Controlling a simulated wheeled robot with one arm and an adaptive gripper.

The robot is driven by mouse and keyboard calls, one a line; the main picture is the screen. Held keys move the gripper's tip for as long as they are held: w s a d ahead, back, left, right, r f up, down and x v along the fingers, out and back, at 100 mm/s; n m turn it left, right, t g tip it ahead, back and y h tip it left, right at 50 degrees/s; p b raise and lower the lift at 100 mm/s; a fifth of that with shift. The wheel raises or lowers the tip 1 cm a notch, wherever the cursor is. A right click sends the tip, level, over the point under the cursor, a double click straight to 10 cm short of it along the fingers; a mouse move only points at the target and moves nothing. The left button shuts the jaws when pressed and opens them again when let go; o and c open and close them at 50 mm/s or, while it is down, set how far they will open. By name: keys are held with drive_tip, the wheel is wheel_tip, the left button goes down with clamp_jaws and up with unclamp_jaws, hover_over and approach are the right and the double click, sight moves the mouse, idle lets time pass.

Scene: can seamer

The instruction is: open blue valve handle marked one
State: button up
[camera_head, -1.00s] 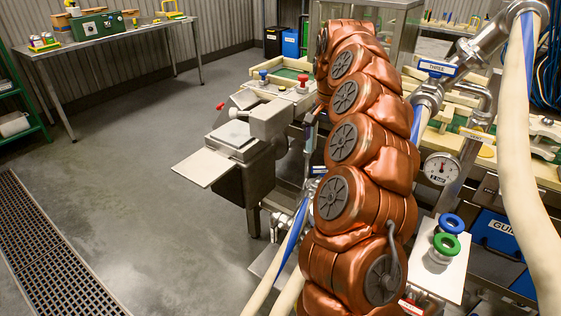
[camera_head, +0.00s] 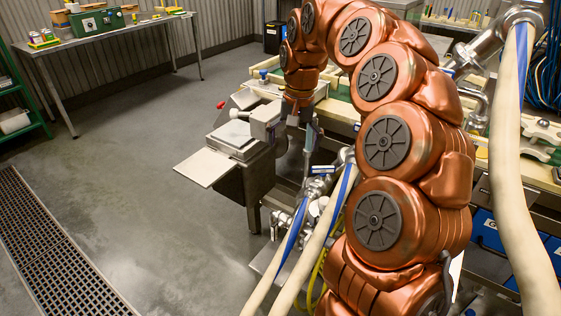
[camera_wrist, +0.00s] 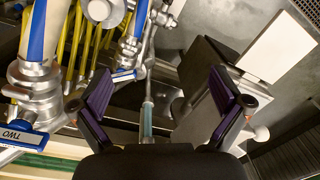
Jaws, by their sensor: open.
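In the wrist view, my gripper (camera_wrist: 162,105) is open and empty, its two dark fingers spread to either side of a grey rod behind them. A blue handle with a pale label (camera_wrist: 123,76) sits on pipework just left of centre, close to the left finger; its marking is unreadable. Another blue handle, marked TWO (camera_wrist: 20,138), is at the lower left on a larger steel fitting. In the head view, my copper arm arcs over and down beside the seamer, and the gripper is mostly hidden. A small blue handle (camera_head: 322,169) shows below it, its marking unreadable.
Thick cream hoses with blue stripes (camera_head: 330,215) run up beside my arm. A steel machine with a flat plate (camera_head: 207,167) stands left of the arm. Yellow hoses (camera_wrist: 80,45) crowd the wrist view's upper left. The floor at left is open around a drain grate (camera_head: 50,245).

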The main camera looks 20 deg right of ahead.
drive_tip(key=s+a+r+n+p, duration=0.2)
drive_tip(key=s+a+n, duration=0.1)
drive_tip(key=s+a, duration=0.5)
drive_tip(key=shift+s+r+n+g, duration=0.3)
drive_tip(key=shift+s+n, duration=0.1)
drive_tip(key=shift+s, duration=0.5)
